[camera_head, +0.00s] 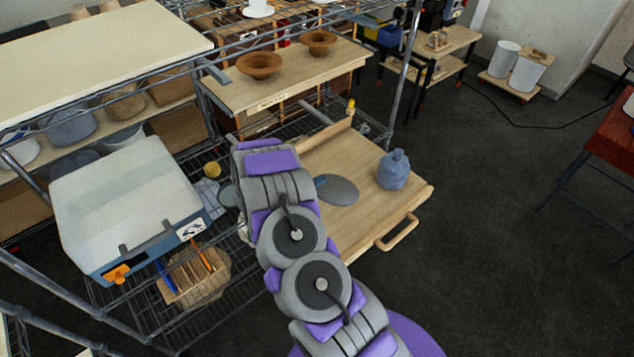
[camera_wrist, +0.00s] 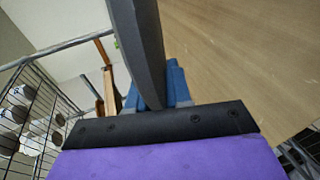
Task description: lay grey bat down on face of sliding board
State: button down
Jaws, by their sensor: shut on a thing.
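The grey bat (camera_head: 338,190) is a flat round disc over the face of the sliding board (camera_head: 372,212), a pale wooden board with a handle. My gripper (camera_head: 320,182) is shut on the bat's left edge, its body mostly hidden behind my arm. In the wrist view, the bat (camera_wrist: 140,45) shows edge-on as a dark grey slab rising from the blue jaws (camera_wrist: 175,85), with the board (camera_wrist: 225,50) to its right. The bat looks roughly level. I cannot tell whether its underside touches the board.
A blue jug (camera_head: 393,170) stands on the board right of the bat. A handle (camera_head: 398,233) sticks out at the board's front right. Shelf posts and a wooden shelf with brown bowls (camera_head: 260,65) stand behind. A large white-topped box (camera_head: 125,200) sits left.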

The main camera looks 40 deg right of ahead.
aim_at(330, 179)
jog(key=d, duration=0.1)
jog(key=d+p, duration=0.1)
jog(key=d, duration=0.2)
jog(key=shift+d+f, duration=0.1)
jog(key=shift+f, duration=0.2)
jog(key=a+f, duration=0.2)
jog(key=a, duration=0.1)
jog(key=shift+a, duration=0.15)
jog(key=shift+s+a+f, duration=0.1)
jog(key=shift+a+f, duration=0.05)
jog(key=shift+f, duration=0.15)
jog(key=shift+d+f, duration=0.2)
jog(key=shift+f, duration=0.1)
jog(key=d+f, duration=0.2)
jog(key=shift+d+f, duration=0.2)
jog(key=shift+d, duration=0.2)
jog(key=shift+a+r, duration=0.1)
jog(key=shift+a, duration=0.9)
jog(key=c, duration=1.4)
grip_release()
jog(key=shift+a+r, duration=0.1)
jog(key=shift+a, duration=0.3)
jog(key=o, duration=0.3)
jog(key=shift+d, duration=0.5)
jog(key=shift+o, duration=0.7)
jog(key=shift+d+f, duration=0.25)
jog(key=shift+d, duration=0.45)
jog(key=b+v, duration=0.1)
jog(key=v, duration=1.6)
jog(key=shift+r, duration=0.15)
